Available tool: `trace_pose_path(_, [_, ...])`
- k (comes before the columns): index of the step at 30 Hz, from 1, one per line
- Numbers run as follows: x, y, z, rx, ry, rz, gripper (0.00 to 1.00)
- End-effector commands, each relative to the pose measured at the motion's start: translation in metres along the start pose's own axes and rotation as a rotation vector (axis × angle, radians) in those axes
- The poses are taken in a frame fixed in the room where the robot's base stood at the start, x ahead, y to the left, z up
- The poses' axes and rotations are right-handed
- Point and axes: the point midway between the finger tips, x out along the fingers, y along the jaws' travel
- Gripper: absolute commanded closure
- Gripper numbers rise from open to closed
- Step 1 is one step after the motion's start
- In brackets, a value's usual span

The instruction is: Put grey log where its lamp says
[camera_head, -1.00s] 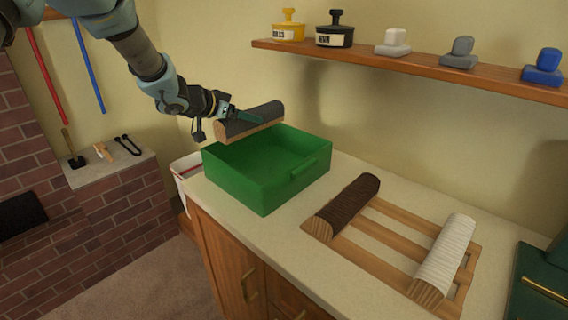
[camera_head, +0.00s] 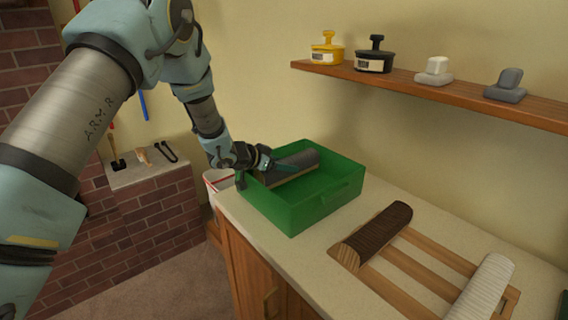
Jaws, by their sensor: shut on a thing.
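The grey log (camera_head: 298,163) is a half-round log with a dark grey top. My gripper (camera_head: 264,164) is shut on its left end. The log is inside the upper part of the green bin (camera_head: 311,211), level with or just below the rim. I cannot tell whether it touches the bin's floor. A grey lamp-like piece (camera_head: 506,86) stands on the shelf, beside a white one (camera_head: 434,71). I cannot see from here which of these is lit.
A wooden rack (camera_head: 413,269) on the counter holds a dark brown log (camera_head: 378,229) and a white log (camera_head: 485,287).

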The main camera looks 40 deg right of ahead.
Motion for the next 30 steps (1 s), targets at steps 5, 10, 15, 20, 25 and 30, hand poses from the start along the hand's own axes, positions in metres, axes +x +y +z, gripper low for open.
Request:
trace_pose_path(5, [0.001, 0.000, 0.000, 0.000, 0.002, 0.000, 1.00])
trace_pose_path(10, [0.003, 0.000, 0.005, 0.000, 0.002, 0.000, 1.00])
trace_pose_path(15, [0.005, 0.000, 0.009, -0.001, 0.002, 0.000, 1.00])
trace_pose_path(20, [0.006, 0.000, 0.010, -0.001, 0.000, 0.000, 0.29])
trace_pose_path(25, [0.006, 0.000, 0.010, -0.001, 0.000, 0.000, 0.10])
trace_pose_path(30, [0.006, 0.000, 0.010, -0.001, 0.000, 0.000, 0.00])
